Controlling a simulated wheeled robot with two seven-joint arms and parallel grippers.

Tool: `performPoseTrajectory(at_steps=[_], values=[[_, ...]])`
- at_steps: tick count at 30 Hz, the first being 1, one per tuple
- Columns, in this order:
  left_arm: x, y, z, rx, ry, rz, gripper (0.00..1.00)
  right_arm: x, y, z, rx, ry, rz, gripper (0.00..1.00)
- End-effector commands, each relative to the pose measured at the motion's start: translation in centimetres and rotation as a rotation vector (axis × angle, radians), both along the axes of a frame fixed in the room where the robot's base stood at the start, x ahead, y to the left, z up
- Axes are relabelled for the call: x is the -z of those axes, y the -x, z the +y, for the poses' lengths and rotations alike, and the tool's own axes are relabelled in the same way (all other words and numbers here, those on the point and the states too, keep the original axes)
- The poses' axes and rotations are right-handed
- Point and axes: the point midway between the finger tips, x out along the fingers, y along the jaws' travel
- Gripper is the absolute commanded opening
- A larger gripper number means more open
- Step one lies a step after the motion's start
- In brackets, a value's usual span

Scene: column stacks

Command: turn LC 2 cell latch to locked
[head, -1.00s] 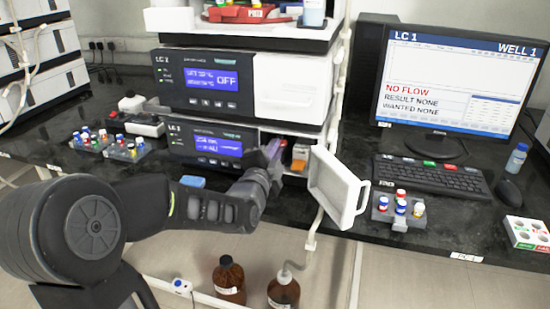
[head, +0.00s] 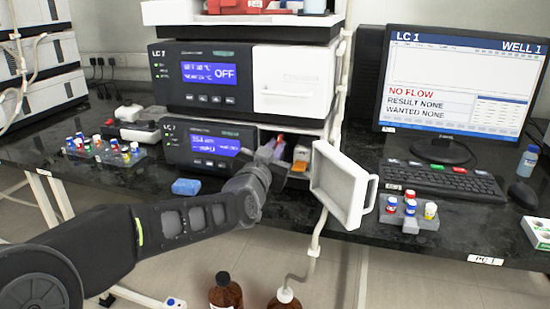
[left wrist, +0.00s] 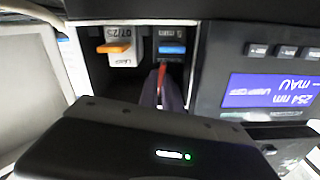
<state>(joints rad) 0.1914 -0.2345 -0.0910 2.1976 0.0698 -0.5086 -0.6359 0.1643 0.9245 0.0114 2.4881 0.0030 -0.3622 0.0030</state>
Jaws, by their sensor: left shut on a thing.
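The lower module (head: 178,146) of the stack has an open bay on its right, its white door (head: 338,185) swung out. No LC 2 label is legible; the upper module and the monitor read LC 1. My left gripper (head: 276,146) reaches into this bay. In the left wrist view its fingers (left wrist: 162,88) are shut on a thin red lever (left wrist: 161,74), mostly hidden between them. A blue tab (left wrist: 172,48) on a white cartridge sits just beyond it. An orange tab (left wrist: 114,48) is on the neighbouring cartridge, left in that view. My right gripper is not in view.
Vial racks stand left (head: 104,150) and right (head: 405,212) of the stack. A blue block (head: 187,187) lies on the bench in front. A keyboard (head: 440,180) and monitor (head: 462,88) are at right. Brown bottles (head: 226,291) stand below the bench edge.

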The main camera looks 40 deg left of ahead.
Motion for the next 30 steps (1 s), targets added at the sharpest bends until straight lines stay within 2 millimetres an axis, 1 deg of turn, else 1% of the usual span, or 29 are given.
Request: performPoseTrajectory(at_steps=[1, 3, 12, 27, 28, 30], values=[[0.4, 0.0, 0.0, -0.001, 0.035, -0.012, 0.0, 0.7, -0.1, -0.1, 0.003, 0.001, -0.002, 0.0], [0.3, 0.0, 0.0, 0.0, 0.081, -0.027, 0.0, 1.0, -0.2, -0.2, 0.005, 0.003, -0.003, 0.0], [0.2, 0.0, 0.0, 0.0, 0.202, -0.068, 0.0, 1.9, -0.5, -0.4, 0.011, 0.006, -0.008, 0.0], [0.1, 0.0, 0.0, 0.0, 0.224, -0.075, 0.0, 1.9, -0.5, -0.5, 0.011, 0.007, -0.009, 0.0], [0.1, 0.0, 0.0, 0.0, 0.224, -0.075, 0.11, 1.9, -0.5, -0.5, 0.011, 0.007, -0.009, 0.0], [0.1, 0.0, 0.0, 0.0, 0.224, -0.075, 0.16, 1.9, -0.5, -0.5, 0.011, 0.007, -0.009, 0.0]])
